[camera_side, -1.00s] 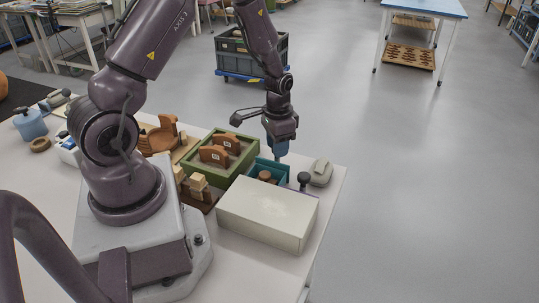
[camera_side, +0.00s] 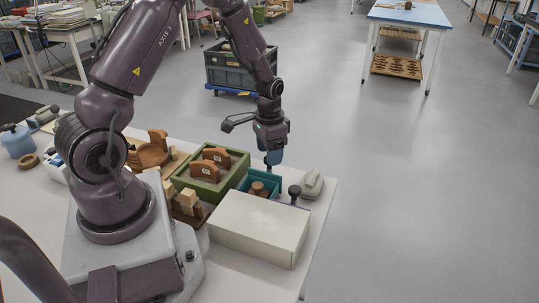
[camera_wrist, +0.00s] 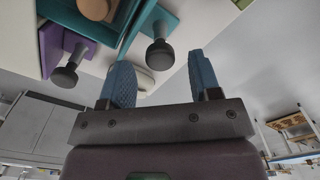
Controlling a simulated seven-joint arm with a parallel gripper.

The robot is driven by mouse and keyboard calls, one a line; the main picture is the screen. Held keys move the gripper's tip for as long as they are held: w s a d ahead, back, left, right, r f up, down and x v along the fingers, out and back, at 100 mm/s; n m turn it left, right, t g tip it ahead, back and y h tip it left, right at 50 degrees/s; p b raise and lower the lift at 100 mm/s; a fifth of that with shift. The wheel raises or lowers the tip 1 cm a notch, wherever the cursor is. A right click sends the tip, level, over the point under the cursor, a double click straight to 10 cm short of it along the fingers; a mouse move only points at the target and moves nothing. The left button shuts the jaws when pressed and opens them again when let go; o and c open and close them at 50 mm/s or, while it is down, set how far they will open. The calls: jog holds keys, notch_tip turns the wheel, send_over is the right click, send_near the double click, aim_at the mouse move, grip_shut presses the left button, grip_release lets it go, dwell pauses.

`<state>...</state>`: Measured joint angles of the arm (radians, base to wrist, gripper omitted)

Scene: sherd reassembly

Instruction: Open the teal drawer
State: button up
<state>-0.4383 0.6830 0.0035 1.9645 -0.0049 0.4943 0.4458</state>
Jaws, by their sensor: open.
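The teal drawer (camera_side: 246,181) sticks out from the white cabinet (camera_side: 258,229), with its inside showing and brown pieces (camera_side: 258,188) in it. In the wrist view its teal wall (camera_wrist: 141,22) ends at a front with a dark round knob (camera_wrist: 160,54). My gripper (camera_side: 273,160) hangs pointing down, just above and beyond the teal drawer. In the wrist view my gripper (camera_wrist: 162,78) has its two blue fingers spread apart and empty. The teal knob shows between and beyond the fingertips; I cannot tell any contact.
A purple drawer (camera_wrist: 52,48) with its own dark knob (camera_wrist: 66,76) is beside the teal one. A green tray (camera_side: 208,192) with brown sherds stands left of it. A grey-green object (camera_side: 312,184) lies close to its right. The table's right edge is near.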

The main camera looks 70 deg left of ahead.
notch_tip(320, 180, up, 11)
jog(key=shift+r, duration=0.2)
dwell(0.3)
jog(key=s+d+r+t, duration=0.5)
jog(key=s+d+r, duration=0.9)
jog(key=d+r, duration=0.1)
jog(key=shift+s+d+r+t, duration=0.2)
jog(key=shift+s+d+t, duration=0.1)
jog(key=shift+d, duration=0.25)
